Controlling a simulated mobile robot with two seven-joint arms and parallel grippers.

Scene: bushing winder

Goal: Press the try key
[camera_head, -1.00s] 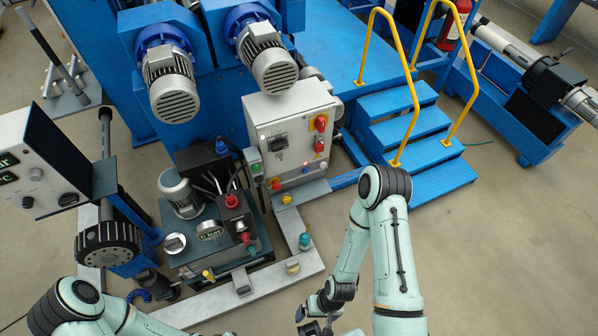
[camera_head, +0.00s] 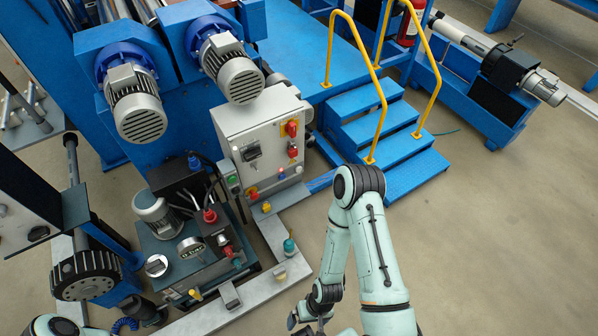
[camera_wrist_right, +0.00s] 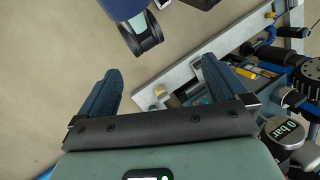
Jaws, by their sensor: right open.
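No key marked "try" can be read in these views, so I cannot tell which control it is. A grey control cabinet (camera_head: 268,123) in the head view carries a dark rotary switch (camera_head: 251,152), red knobs (camera_head: 292,128), a green button (camera_head: 233,181) and small lamps or buttons. My right gripper (camera_head: 311,324) is at the bottom edge of the head view, in front of the cabinet and apart from it. In the right wrist view its two dark fingers (camera_wrist_right: 160,66) are spread wide with nothing between them. My left gripper is out of view.
Blue steps (camera_head: 388,134) with yellow rails (camera_head: 376,85) rise behind my right arm. The floor at right is clear.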

